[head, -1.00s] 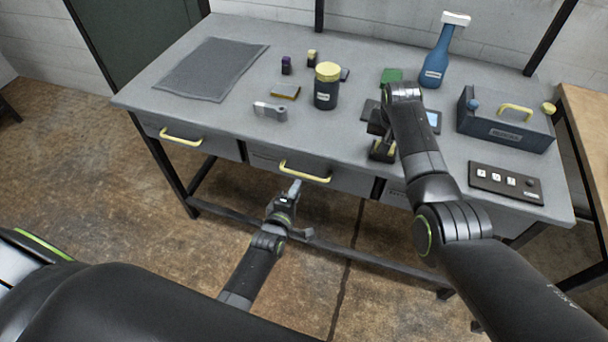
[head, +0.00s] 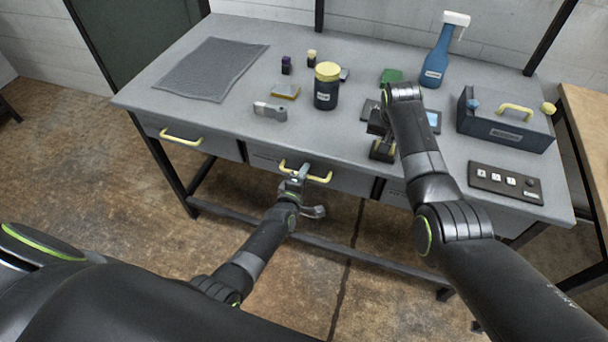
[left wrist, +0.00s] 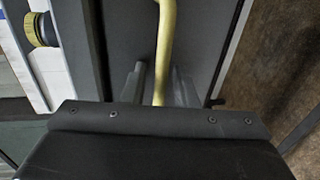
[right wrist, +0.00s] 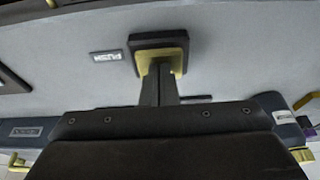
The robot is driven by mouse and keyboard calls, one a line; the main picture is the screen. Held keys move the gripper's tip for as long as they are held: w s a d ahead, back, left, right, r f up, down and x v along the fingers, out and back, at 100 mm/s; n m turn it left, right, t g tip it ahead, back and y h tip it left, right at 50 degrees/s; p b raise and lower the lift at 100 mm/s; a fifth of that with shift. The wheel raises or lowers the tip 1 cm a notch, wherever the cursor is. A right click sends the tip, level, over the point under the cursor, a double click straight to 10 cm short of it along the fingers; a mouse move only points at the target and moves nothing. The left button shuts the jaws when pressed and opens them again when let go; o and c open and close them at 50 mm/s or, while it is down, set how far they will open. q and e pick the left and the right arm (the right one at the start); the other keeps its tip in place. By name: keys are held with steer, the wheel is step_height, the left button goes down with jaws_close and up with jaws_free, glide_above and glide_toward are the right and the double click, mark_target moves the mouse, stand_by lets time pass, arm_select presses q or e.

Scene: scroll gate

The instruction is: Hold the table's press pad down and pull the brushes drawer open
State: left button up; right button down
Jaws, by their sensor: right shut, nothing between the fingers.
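The middle drawer front (head: 345,182) under the table looks closed; its label is too small to read. Its yellow bar handle (head: 320,179) also shows in the left wrist view (left wrist: 165,35). My left gripper (head: 295,181) is at this handle, its open fingers (left wrist: 155,85) on either side of the bar with gaps visible. The black and yellow press pad (head: 383,153) stands on the table top; it shows in the right wrist view (right wrist: 160,45). My right gripper (right wrist: 160,85) is shut and empty, its fingertips at the pad, apparently touching it. How far the pad is pressed cannot be told.
A second drawer handle (head: 181,138) is at the left. A dark jar (head: 326,90), a blue spray bottle (head: 437,60), a toolbox (head: 505,125) and a button panel (head: 505,182) stand on the table (head: 225,115). The floor in front of the drawers is clear.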

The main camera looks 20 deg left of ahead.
steer(key=shift+s+f, duration=0.1)
steer(key=shift+f, duration=0.1)
arm_select(q)
jaws_close()
steer(key=shift+s, duration=0.1)
steer(key=v, duration=0.2)
steer(key=f+v, duration=0.1)
steer(key=v, duration=0.2)
steer(key=shift+s, duration=0.45)
jaws_free()
steer(key=v, duration=1.2)
